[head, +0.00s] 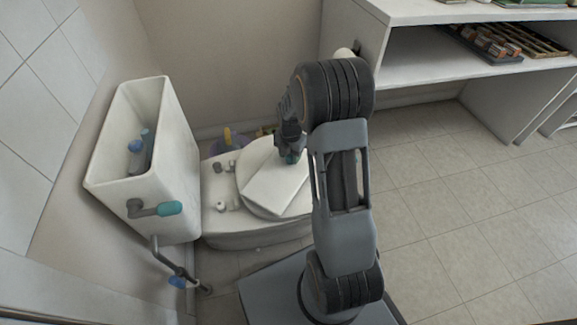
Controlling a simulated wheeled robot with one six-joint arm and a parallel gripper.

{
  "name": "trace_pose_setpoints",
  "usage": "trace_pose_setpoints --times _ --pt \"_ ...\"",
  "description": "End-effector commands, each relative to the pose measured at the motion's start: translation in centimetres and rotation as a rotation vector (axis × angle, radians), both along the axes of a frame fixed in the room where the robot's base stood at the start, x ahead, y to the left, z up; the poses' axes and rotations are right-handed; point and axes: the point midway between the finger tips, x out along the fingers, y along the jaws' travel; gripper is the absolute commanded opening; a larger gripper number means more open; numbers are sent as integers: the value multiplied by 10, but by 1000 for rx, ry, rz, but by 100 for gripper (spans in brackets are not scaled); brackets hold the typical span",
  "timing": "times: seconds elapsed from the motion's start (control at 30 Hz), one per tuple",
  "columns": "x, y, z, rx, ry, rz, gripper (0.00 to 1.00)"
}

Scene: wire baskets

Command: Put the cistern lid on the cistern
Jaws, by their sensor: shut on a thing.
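The cistern (170,190) is a white open-topped tank against the wall at the left. Its top is uncovered, and a blue-topped fitting (136,147) shows inside. The cistern lid (275,188) is a flat white slab over the round closed toilet seat, right of the cistern. My gripper (291,157) is shut on the lid's far edge. My own wrist partly hides the fingers. I cannot tell whether the lid touches the seat or is just above it.
The toilet (250,232) stands between the cistern and my arm. A teal-ended flush lever (168,208) sticks out from the cistern's front. Small colored items lie behind the toilet. A white shelf unit (440,68) stands at the back right. The tiled floor at the right is clear.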

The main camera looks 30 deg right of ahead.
Motion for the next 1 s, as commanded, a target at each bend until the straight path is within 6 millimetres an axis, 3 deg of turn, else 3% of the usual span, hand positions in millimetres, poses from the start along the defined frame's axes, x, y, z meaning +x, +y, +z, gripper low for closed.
trace_pose_setpoints --times 1.0 --pt "1 0 8 -1 -3 0 10"
